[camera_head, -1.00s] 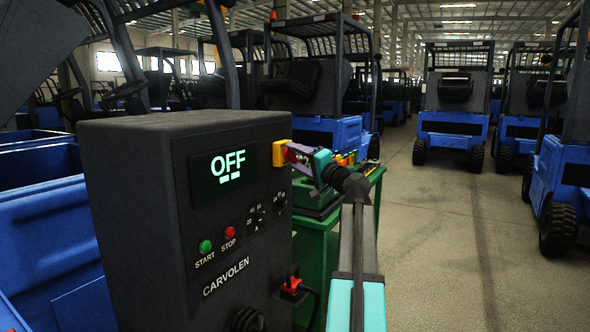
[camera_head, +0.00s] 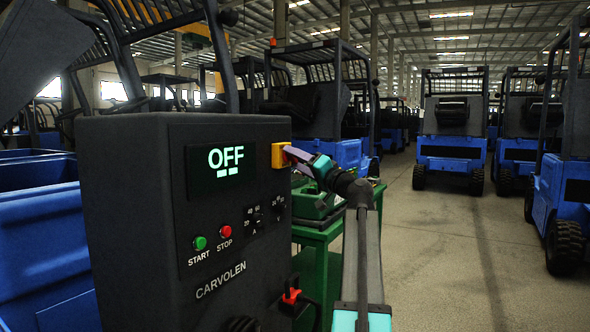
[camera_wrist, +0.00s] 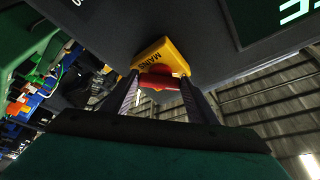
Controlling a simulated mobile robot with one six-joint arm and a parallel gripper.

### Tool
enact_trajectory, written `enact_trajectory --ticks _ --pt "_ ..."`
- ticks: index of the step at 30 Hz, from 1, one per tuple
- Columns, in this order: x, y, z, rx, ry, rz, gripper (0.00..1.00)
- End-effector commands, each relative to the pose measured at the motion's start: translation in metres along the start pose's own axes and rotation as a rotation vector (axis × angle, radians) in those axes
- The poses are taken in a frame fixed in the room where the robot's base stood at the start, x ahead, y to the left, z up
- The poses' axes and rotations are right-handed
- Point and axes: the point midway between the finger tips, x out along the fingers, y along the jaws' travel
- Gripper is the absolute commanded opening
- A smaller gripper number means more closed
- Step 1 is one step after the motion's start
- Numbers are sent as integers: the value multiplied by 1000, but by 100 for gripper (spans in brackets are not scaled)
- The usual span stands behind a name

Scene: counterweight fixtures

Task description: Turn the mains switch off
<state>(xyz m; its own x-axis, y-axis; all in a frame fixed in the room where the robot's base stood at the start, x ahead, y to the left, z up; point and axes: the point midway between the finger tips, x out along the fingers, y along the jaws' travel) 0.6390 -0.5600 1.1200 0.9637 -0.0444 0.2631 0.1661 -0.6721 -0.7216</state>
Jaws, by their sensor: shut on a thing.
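The mains switch is a yellow plate (camera_head: 281,155) at the upper right edge of the dark charger's front. In the wrist view the yellow plate (camera_wrist: 158,57) carries the word MAINS, and a red handle (camera_wrist: 158,82) stands out from it. My gripper (camera_head: 293,154) reaches the switch from the right. In the wrist view my gripper (camera_wrist: 160,92) has one finger on each side of the red handle and is shut on it. In the head view the fingers hide most of the handle. The charger's display (camera_head: 227,160) reads OFF.
The dark charger cabinet (camera_head: 130,220) has a green START button (camera_head: 200,243) and a red STOP button (camera_head: 225,232). A green bench (camera_head: 322,240) stands behind my arm. Blue forklifts (camera_head: 452,150) fill the background. The floor at right is open.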

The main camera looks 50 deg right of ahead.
Motion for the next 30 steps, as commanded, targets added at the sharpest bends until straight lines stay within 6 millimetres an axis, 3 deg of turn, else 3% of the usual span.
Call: enact_trajectory --ticks 20,21,23,24,30 --pt "1 -2 -5 -34 9 -16 31" --pt "1 -2 -5 -34 9 -15 58" --pt "1 -1 -4 -34 8 -15 68" --pt "1 -1 -4 -34 7 -15 72" --pt "0 -1 -2 -33 4 -15 72"
